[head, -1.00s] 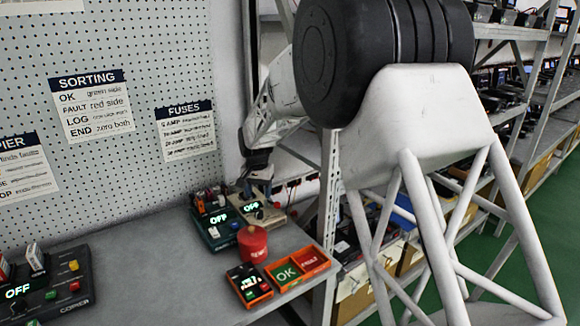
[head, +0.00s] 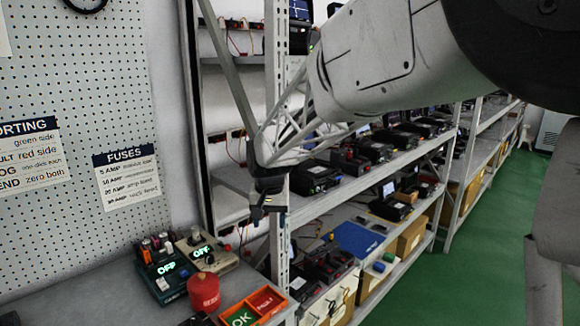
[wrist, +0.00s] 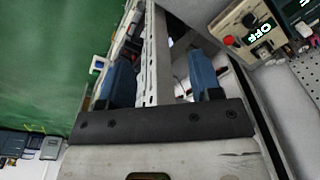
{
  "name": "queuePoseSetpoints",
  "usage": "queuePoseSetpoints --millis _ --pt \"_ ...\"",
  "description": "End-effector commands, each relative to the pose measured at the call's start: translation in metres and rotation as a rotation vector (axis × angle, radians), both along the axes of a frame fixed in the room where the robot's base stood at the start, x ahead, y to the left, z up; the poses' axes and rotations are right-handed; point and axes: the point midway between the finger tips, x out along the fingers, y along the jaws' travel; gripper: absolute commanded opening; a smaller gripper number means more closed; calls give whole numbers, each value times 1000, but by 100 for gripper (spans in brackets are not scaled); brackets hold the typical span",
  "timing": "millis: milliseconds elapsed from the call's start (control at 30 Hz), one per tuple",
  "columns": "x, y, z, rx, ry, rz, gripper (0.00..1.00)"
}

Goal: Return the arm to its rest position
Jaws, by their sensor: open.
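My gripper (head: 268,208) hangs in front of the rack's upright post, above and to the right of the workbench, in the head view. In the wrist view my gripper (wrist: 160,85) shows two blue fingers set wide apart with nothing between them. It is open and empty. My white arm (head: 370,60) reaches in from the upper right of the head view.
A workbench (head: 100,290) holds two devices reading OFF (head: 165,268), a red cylinder (head: 204,292) and an orange OK/FAULT tray (head: 250,308). Metal shelving (head: 330,195) with several dark devices runs behind my gripper. Green floor (head: 470,240) lies open at right.

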Motion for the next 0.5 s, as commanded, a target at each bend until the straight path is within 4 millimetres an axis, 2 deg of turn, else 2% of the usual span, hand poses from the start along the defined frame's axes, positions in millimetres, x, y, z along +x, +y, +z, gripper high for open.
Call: queuePoseSetpoints --millis 200,500 --pt "-43 -48 21 2 -22 -4 58" --pt "-110 -108 38 1 -52 -5 58"
